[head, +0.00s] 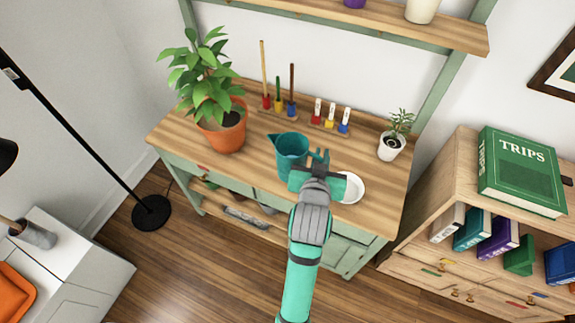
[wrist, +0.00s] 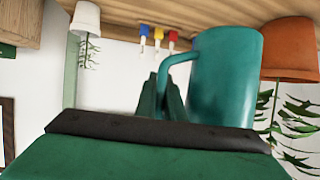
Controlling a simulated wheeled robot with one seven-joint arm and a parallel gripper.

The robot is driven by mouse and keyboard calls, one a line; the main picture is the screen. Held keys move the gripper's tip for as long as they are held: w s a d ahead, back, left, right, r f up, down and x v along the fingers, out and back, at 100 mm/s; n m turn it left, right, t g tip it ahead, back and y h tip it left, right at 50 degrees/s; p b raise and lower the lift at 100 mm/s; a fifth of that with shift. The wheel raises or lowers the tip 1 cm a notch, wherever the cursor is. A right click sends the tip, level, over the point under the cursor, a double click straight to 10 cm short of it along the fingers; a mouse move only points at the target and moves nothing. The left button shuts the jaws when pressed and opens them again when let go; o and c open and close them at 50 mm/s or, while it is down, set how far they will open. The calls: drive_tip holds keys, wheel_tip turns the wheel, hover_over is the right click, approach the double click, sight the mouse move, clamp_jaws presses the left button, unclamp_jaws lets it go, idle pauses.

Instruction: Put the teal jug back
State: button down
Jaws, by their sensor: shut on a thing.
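The teal jug (head: 290,150) is upright over the middle of the wooden bench top (head: 250,175), with its spout to the left. My gripper (head: 319,158) is at the jug's right side, shut on its handle. In the wrist view, which is upside down, the jug (wrist: 226,75) fills the right of centre, and my gripper's fingers (wrist: 165,98) meet its handle. I cannot tell whether the jug's base touches the bench.
A potted plant (head: 221,128) stands left of the jug. Colored tools in a rack (head: 279,105) and small bottles (head: 330,115) line the back. A small potted plant (head: 391,146) stands right. A white dish (head: 354,188) is partly hidden by my gripper. A shelf (head: 400,25) hangs above.

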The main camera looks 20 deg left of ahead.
drive_tip(key=shift+w+a+f, duration=0.95)
drive_tip(key=shift+w+f, duration=0.75)
drive_tip(key=shift+f, duration=0.55)
drive_tip(key=shift+w+a+f, duration=0.95)
drive_tip(key=shift+w+f, duration=0.75)
drive_tip(key=shift+f, duration=0.6)
drive_tip(key=shift+w+a+f, duration=0.95)
drive_tip(key=shift+w+f, duration=0.75)
drive_tip(key=shift+f, duration=0.55)
drive_tip(key=shift+f, duration=0.15)
drive_tip(key=c, duration=1.9)
unclamp_jaws()
drive_tip(key=shift+o, duration=0.2)
